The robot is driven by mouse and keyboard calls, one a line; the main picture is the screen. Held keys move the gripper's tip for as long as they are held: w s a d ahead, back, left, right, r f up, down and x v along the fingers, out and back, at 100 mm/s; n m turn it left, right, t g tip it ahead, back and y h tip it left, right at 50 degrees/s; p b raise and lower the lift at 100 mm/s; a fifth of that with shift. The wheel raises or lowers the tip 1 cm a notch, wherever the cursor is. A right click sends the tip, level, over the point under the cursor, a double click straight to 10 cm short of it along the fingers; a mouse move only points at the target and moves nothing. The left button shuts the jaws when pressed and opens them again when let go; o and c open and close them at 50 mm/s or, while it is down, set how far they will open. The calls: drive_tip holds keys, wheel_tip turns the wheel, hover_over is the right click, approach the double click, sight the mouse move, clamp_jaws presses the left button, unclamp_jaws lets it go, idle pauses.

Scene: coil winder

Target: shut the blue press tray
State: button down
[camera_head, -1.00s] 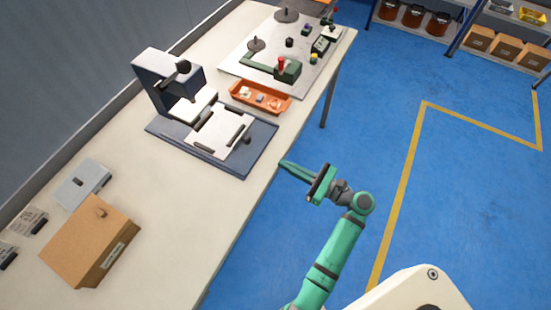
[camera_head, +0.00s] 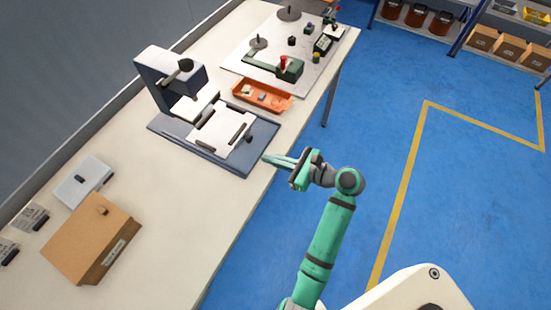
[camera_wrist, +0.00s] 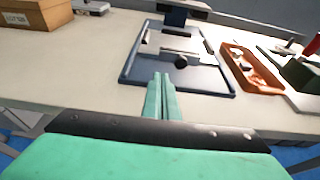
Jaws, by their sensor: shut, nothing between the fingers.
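The blue press (camera_head: 160,75) stands on the bench with a dark blue base plate (camera_head: 200,148). Its pale tray (camera_head: 222,133) is drawn out from under the press head, toward the bench's front edge. A dark knob (camera_head: 248,139) sits at the tray's front end. The knob also shows in the wrist view (camera_wrist: 181,61), just beyond my fingertips. My gripper (camera_head: 266,158) is shut and empty, pointing at the knob from the front side. A small gap separates the fingertips from the knob, and they touch nothing. In the wrist view my closed fingers (camera_wrist: 160,76) lie side by side.
An orange bin (camera_head: 262,96) with small parts lies to the right of the press. Beyond it is a pale board (camera_head: 245,58) with a green winder. A cardboard box (camera_head: 90,240) and a grey case (camera_head: 84,180) stand to the left. The bench front is clear.

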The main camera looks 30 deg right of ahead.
approach(237, 147)
drive_tip(key=x, duration=0.5)
drive_tip(key=shift+s+f, duration=0.1)
drive_tip(key=shift+w+a, duration=0.35)
drive_tip(key=shift+w, duration=0.15)
